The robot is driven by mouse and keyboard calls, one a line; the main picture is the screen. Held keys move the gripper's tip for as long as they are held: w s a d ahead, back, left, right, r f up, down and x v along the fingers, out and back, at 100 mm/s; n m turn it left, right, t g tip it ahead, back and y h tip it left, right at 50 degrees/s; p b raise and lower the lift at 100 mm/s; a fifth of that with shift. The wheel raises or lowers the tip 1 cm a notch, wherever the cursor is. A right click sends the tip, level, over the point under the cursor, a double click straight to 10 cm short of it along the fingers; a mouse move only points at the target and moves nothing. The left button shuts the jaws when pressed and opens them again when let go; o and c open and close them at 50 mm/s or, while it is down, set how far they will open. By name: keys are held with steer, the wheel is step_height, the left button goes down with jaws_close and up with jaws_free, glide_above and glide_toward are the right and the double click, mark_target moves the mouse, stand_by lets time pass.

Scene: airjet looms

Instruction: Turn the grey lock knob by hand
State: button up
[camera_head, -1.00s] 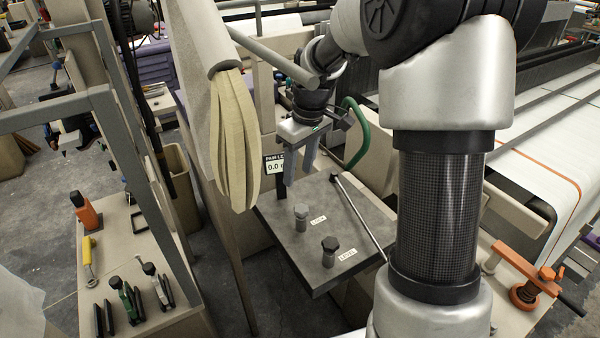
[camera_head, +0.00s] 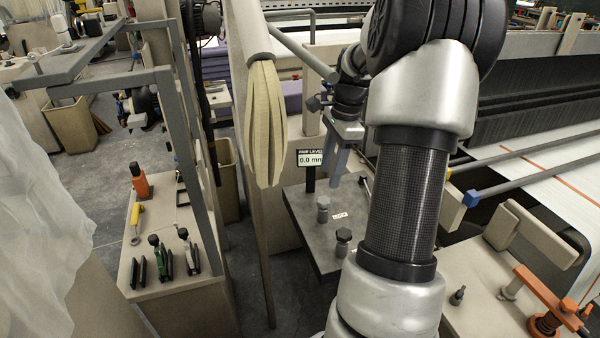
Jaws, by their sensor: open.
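The grey lock knob (camera_head: 322,208) stands upright on a dark grey plate (camera_head: 300,222), with a small white label (camera_head: 340,216) to its right. A darker-topped knob (camera_head: 343,241) stands on the same plate, nearer to me. My gripper (camera_head: 334,178) is open, with its blue-grey fingers pointing down. In the picture its fingertips are above and slightly right of the lock knob, apart from it. Nothing shows between the fingers. My arm hides the right part of the plate.
A display reading 0.0 mm (camera_head: 310,158) stands behind the plate. A hanging cream bundle (camera_head: 266,130) and a post are close on the left. A tool bench (camera_head: 185,285) is further left. An orange clamp (camera_head: 548,300) is at the lower right.

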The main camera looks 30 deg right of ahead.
mark_target(324, 199)
steer(key=shift+f+m, duration=0.3)
steer(key=shift+f, duration=0.25)
steer(key=f+b, duration=0.1)
steer(key=f, duration=0.1)
steer(key=f+b, duration=0.2)
steer(key=a+f+b, duration=0.1)
steer(key=f, duration=0.2)
steer(key=shift+w, duration=0.1)
steer(key=shift+r, duration=0.2)
steer(key=shift+f, duration=0.1)
steer(key=shift+c, duration=0.4)
steer(key=c, duration=0.7)
